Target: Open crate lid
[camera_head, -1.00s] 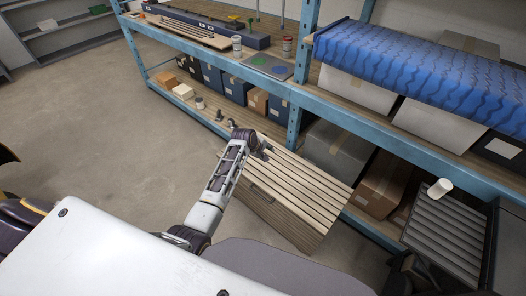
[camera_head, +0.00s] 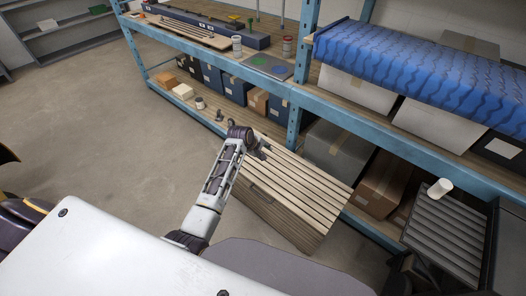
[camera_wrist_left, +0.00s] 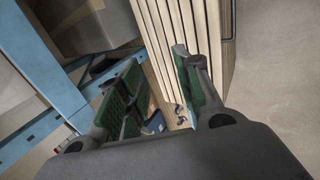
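The wooden crate (camera_head: 268,207) stands on the floor in front of the shelving. Its slatted lid (camera_head: 308,185) lies flat on top and looks closed. The lid's slats also show in the wrist view (camera_wrist_left: 172,30). My left gripper (camera_head: 262,152) is at the lid's far left corner in the head view, partly hidden by its own wrist. In the wrist view its green-padded fingers (camera_wrist_left: 158,88) are apart, with slats showing behind the gap. I cannot tell whether they touch the lid. My right gripper is not in view.
Blue shelving (camera_head: 345,112) with boxes stands close behind the crate. A grey ribbed surface (camera_head: 445,235) with a white cylinder (camera_head: 440,187) is at the right. A small dark item (camera_head: 219,117) is near the lower shelf edge. Open floor (camera_head: 110,120) lies to the left.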

